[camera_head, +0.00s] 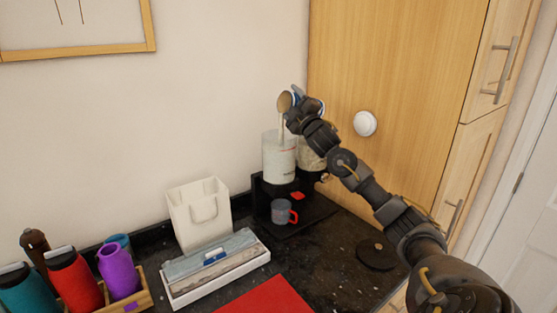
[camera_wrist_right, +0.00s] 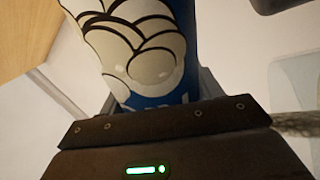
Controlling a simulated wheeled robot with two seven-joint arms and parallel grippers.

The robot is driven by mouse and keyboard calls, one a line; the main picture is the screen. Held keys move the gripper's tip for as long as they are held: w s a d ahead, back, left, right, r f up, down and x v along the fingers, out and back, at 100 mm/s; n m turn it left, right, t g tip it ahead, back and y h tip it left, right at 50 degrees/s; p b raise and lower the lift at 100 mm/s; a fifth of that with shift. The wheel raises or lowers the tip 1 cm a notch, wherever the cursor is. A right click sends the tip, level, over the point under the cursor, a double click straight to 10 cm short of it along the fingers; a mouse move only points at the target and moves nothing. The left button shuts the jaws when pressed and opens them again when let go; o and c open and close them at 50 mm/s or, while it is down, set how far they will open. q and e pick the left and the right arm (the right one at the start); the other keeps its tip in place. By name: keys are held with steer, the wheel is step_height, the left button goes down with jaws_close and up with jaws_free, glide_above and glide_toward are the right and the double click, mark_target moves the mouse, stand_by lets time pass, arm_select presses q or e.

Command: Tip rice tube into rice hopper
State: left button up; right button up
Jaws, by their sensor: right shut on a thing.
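My right gripper (camera_head: 302,104) is shut on the rice tube (camera_head: 285,101), high above the counter. The tube is tipped, with its open end toward the left, and mostly hidden by the gripper. In the right wrist view the rice tube (camera_wrist_right: 145,45) is blue with a cream picture. A pale stream of rice (camera_head: 282,127) falls from its mouth into the top of the rice hopper (camera_head: 279,160), the clear left canister of a black dispenser. The stream also shows at the right edge of the right wrist view (camera_wrist_right: 296,123). My left gripper is not in view.
A second canister (camera_head: 311,157) with pale contents stands right of the hopper, partly behind my arm. A cup with a red handle (camera_head: 281,212) stands below. A dark disc (camera_head: 376,255) lies right.

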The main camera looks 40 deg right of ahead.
steer(key=shift+f, duration=0.1)
steer(key=shift+a+f+n+b, duration=0.1)
steer(key=shift+f+n+b, duration=0.1)
steer(key=shift+n+b, duration=0.3)
steer(key=shift+r, duration=0.1)
steer(key=r+m+p, duration=0.1)
steer(key=p, duration=0.1)
steer(key=r+m+h+p, duration=0.1)
steer(key=r+m+p, duration=0.1)
steer(key=shift+d+m+g, duration=0.2)
steer(key=shift+m+g, duration=0.1)
steer(key=shift+g, duration=0.1)
steer(key=shift+r, duration=0.1)
steer(key=shift+d, duration=0.1)
